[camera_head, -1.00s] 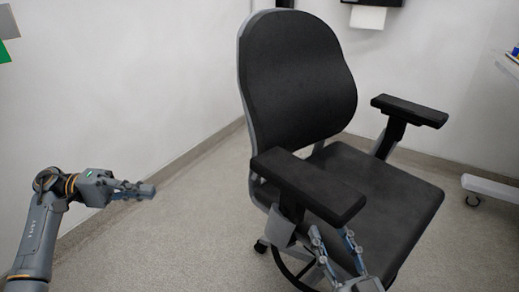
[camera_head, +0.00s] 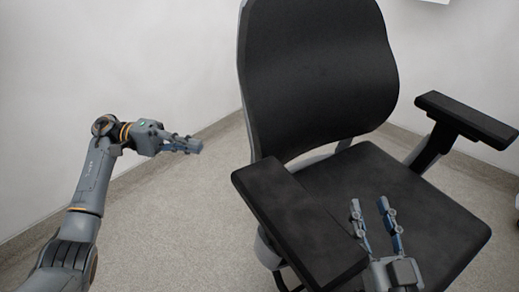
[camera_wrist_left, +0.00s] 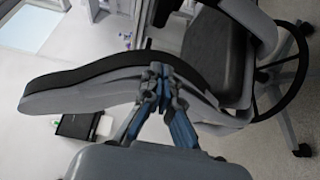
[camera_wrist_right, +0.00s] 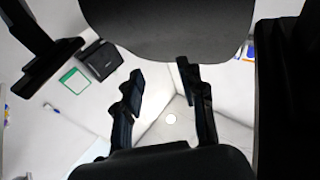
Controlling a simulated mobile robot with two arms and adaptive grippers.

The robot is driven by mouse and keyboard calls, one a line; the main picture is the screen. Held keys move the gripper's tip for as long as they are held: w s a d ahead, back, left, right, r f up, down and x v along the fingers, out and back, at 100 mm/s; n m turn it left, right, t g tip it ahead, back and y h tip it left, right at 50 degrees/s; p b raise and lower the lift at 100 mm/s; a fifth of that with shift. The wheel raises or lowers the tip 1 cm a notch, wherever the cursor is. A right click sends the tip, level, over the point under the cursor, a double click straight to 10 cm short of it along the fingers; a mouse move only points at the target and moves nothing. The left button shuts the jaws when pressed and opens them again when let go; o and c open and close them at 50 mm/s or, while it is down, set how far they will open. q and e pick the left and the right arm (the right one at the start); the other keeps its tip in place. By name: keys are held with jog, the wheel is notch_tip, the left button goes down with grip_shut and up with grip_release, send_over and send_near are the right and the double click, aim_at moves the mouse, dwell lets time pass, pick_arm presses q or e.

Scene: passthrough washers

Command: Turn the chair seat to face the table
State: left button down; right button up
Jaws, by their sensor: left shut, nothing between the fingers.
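The black office chair fills the centre and right of the head view, with its backrest (camera_head: 320,80) at the back and its seat (camera_head: 400,190) extending to the lower right. Its near armrest (camera_head: 300,225) and far armrest (camera_head: 465,118) flank the seat. My right gripper (camera_head: 370,203) is open and empty, over the seat just right of the near armrest; contact cannot be told. Its parted fingers also show in the right wrist view (camera_wrist_right: 160,85). My left gripper (camera_head: 195,146) is shut and empty, left of the backrest and apart from it. The table is not clearly visible in the head view.
A pale wall (camera_head: 110,60) runs behind the chair. Clear grey floor (camera_head: 185,210) lies between my left arm and the chair. A black box (camera_wrist_left: 85,125) shows beyond the chair in the left wrist view.

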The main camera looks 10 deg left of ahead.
pick_arm(q)
jog(key=s+d, duration=0.3)
jog(key=d, duration=0.9)
jog(key=shift+s+d+p, duration=0.3)
jog(key=shift+s+p, duration=0.1)
jog(key=shift+p, duration=0.05)
pick_arm(e)
jog(key=f, duration=0.1)
jog(key=f+g, duration=0.1)
jog(key=f+g+h, duration=0.1)
jog(key=f, duration=0.1)
jog(key=shift+w+d, duration=0.1)
jog(key=shift+d, duration=0.15)
